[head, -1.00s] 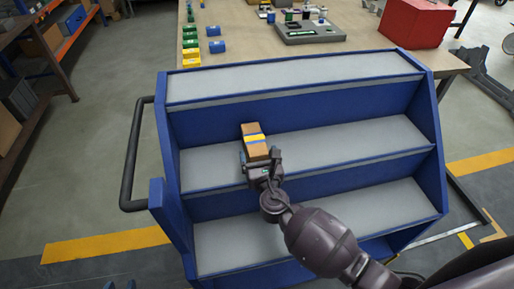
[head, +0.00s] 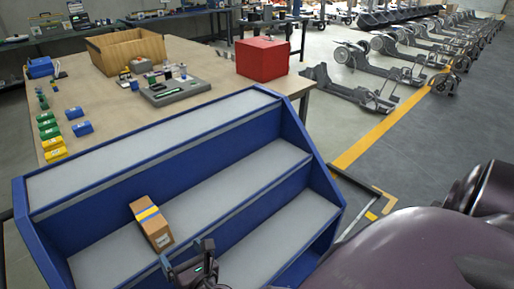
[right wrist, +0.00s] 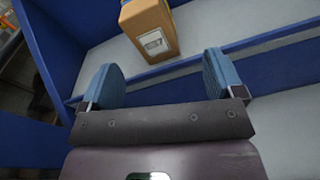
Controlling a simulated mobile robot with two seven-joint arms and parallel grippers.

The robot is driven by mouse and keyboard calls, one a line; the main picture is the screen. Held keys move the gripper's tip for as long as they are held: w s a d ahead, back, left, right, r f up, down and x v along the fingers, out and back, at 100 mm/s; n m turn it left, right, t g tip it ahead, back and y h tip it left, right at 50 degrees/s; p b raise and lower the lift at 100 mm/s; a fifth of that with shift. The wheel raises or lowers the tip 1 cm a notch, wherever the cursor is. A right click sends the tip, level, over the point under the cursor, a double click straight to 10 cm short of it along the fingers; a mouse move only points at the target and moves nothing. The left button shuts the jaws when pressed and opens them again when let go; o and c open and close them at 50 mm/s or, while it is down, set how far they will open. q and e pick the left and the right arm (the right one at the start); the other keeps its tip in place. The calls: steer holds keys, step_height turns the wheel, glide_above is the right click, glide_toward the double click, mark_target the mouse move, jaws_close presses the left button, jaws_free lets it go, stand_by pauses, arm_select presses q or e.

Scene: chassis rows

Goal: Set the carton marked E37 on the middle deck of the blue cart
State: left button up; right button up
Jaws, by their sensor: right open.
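A brown carton (head: 151,222) with a yellow and blue band sits on the middle deck of the blue cart (head: 290,118), toward its left part. In the right wrist view the carton (right wrist: 150,30) shows a white label on its near face, too small to read. My right gripper (head: 190,262) is just in front of the carton, apart from it. In the right wrist view its blue fingers (right wrist: 160,75) are spread wide with nothing between them. My left gripper is not in view.
Behind the cart, a table (head: 112,88) holds a wooden box (head: 125,50), a red box (head: 262,58), a grey tray (head: 175,91) and several small coloured blocks. The rest of the middle deck is clear, as are the top and lower decks where visible.

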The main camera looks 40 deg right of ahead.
steer(key=s+d+f+m+g, duration=0.2)
steer(key=s+d+f+m, duration=0.2)
steer(key=m, duration=1.2)
steer(key=s+d+f+m+g, duration=0.3)
steer(key=s+d+m, duration=0.7)
steer(key=m, duration=0.6)
steer(key=shift+s+f+g, duration=0.3)
steer(key=shift+s+f, duration=0.45)
steer(key=shift+s, duration=0.25)
